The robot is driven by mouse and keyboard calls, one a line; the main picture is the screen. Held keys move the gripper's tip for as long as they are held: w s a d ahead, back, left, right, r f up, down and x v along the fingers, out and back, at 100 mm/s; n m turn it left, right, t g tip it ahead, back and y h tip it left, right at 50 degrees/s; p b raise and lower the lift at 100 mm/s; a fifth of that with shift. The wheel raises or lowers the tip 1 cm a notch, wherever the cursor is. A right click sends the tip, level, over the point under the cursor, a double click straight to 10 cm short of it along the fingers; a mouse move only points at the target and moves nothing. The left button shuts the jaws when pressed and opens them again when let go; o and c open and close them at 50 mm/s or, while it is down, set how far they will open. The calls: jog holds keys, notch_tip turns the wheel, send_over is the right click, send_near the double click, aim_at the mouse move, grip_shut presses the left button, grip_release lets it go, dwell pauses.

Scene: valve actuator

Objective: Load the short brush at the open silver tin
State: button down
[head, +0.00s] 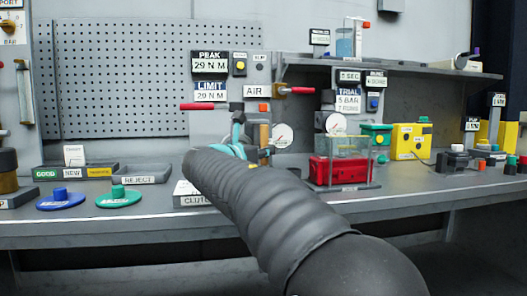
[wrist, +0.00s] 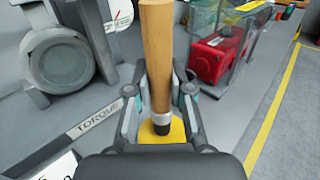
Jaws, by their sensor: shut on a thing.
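My gripper (wrist: 162,100) is shut on a short brush (wrist: 157,50) with a wooden handle, in the middle of the wrist view. The handle stands up between the fingers, with a dark band and a pale collar at its low end. A round yellow patch (wrist: 174,130) shows around that low end, partly hidden by my gripper. I cannot tell whether the brush touches it. In the head view, my gripper (head: 240,146) is mostly behind my dark arm, with the brown handle (head: 264,134) just right of it. I cannot make out a silver tin's wall in either view.
A red block in a clear guard (head: 340,160) stands right of my gripper; it also shows in the wrist view (wrist: 205,58). A grey round fixture (wrist: 62,62) stands left, behind a TORQUE label (wrist: 95,120). Blue (head: 61,200) and green (head: 119,197) discs lie at the bench's left front.

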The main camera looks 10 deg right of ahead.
aim_at(262, 127)
jog(key=shift+f, duration=0.4)
dwell(0.8)
notch_tip(262, 127, up, 5)
jog(key=p, duration=0.4)
jog(key=shift+r, duration=1.05)
